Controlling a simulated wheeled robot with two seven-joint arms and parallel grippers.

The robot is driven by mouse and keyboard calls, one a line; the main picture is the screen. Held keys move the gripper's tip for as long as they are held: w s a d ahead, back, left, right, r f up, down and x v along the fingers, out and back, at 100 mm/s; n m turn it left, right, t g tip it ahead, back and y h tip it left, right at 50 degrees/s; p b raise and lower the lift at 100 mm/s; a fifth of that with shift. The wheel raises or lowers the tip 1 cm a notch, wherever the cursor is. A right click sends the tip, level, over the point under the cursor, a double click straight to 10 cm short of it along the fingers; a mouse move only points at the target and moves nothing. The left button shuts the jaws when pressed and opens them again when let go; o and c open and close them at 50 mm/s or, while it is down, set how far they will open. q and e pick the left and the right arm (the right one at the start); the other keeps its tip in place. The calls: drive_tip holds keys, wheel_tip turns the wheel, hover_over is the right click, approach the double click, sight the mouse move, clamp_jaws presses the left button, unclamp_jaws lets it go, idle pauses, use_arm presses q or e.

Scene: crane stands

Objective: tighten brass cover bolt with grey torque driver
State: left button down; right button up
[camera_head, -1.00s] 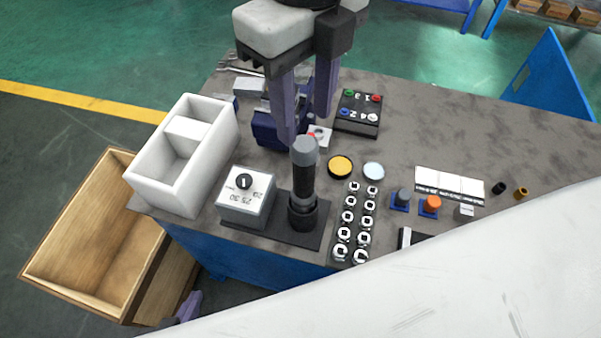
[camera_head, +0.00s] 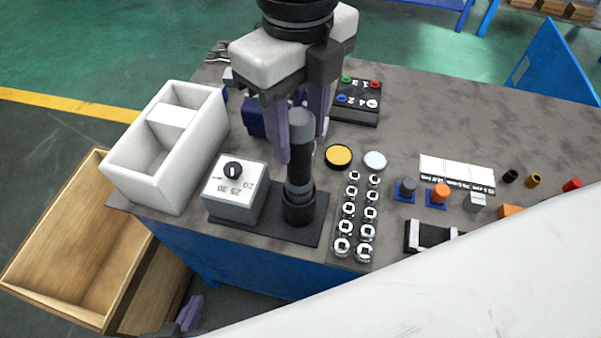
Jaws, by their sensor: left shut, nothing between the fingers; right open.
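The torque driver (camera_head: 300,160), with a grey cap and a black handle, stands upright in a dark base plate (camera_head: 262,222) near the front of the bench. My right gripper (camera_head: 301,146) points down at the driver's upper part, its fingers apart, one showing on each side of the handle. The driver's top shows in front of it; I cannot tell whether they touch. A dark blue fixture (camera_head: 255,122) is partly hidden behind the gripper. I cannot make out the brass cover bolt. My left gripper (camera_head: 188,316) is low at the bottom left, below the bench edge, shut and empty.
A grey dial box (camera_head: 236,192) stands left of the driver, beside a white two-compartment bin (camera_head: 170,150). A socket rack (camera_head: 355,222) and a yellow disc (camera_head: 338,156) are to its right. A button panel (camera_head: 356,104) is behind. The bench's back right is clear.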

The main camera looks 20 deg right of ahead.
sight(298, 116)
drive_tip(key=shift+r, duration=0.1)
